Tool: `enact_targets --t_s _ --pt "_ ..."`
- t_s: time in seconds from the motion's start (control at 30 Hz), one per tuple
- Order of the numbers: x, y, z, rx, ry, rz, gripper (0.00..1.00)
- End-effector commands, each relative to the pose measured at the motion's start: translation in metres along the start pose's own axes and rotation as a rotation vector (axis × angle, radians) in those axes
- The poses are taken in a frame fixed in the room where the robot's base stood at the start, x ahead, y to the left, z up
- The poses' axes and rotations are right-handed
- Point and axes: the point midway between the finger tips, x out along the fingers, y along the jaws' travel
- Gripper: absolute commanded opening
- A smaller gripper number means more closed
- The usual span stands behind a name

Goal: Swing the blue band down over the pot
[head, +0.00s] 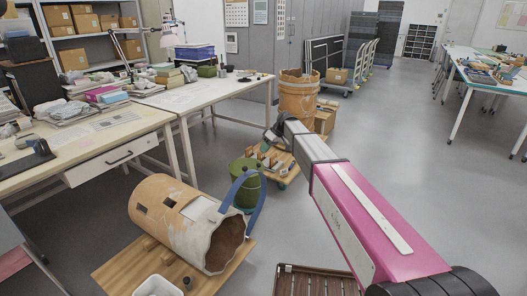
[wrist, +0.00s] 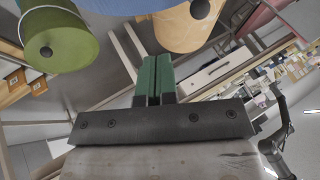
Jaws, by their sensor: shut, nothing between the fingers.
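The pot (head: 172,207) is a large tan cylinder lying on its side on a wooden board, its broken open end towards the lower right. It has dark square holes and a pale patch. The blue band (head: 256,212) is a strip standing up as an arch at the open end, swung up off the pot's body. My gripper (head: 270,137) is above and beyond the band, apart from it. In the wrist view its green fingers (wrist: 157,60) are shut and empty. A blue surface, likely the band (wrist: 100,6), and a tan surface, likely the pot (wrist: 190,25), show at the top.
A green bin (head: 247,172) stands just behind the band. A wheeled wooden dolly (head: 285,176) with small items is beyond it. A white tub (head: 157,286) sits in front of the pot. A desk (head: 75,150) is at left; open floor lies right.

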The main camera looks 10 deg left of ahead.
Motion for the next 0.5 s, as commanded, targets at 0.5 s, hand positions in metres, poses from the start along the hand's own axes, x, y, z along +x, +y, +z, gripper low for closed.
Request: enact_targets --t_s 0.5 --pt "0.082 -0.019 0.002 0.001 -0.001 0.001 0.00"
